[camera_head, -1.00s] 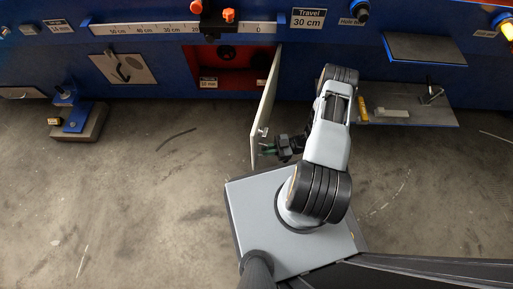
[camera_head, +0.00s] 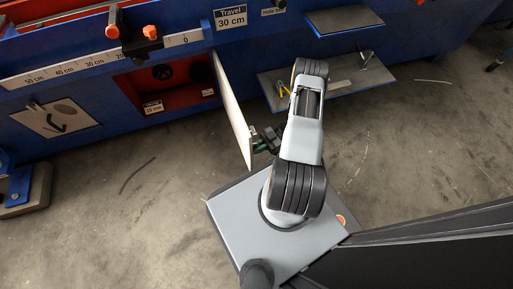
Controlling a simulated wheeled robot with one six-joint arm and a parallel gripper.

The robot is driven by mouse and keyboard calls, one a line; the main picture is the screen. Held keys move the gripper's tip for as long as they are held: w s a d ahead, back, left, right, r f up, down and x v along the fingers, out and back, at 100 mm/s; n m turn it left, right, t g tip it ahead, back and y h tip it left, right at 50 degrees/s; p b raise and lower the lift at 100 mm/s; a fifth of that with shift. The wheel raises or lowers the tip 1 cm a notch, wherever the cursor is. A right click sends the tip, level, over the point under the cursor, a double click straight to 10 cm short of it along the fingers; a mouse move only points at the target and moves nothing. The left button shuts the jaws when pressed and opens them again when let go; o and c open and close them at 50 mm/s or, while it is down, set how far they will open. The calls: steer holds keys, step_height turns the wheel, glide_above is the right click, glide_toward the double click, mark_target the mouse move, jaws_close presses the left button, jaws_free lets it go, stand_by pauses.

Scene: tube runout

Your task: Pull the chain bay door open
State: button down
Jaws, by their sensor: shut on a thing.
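The chain bay door (camera_head: 233,110) is a pale thin panel. It stands swung out from the blue machine, roughly square to its front and hinged at the right side of the red chain bay (camera_head: 172,82). The bay interior is exposed, with dark round openings inside. My gripper (camera_head: 257,143) is at the door's outer end, on its right side, shut on the door handle. The fingers and handle are small and partly hidden by the dark gripper body.
A grey shelf (camera_head: 335,82) with small tools juts out to the right of my arm. A blue clamp stand (camera_head: 15,195) is at the left edge. A scale rail (camera_head: 75,66) runs above the bay.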

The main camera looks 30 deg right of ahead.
steer(key=c, duration=1.2)
jaws_free()
steer(key=d+p, duration=0.1)
steer(key=d, duration=1.3)
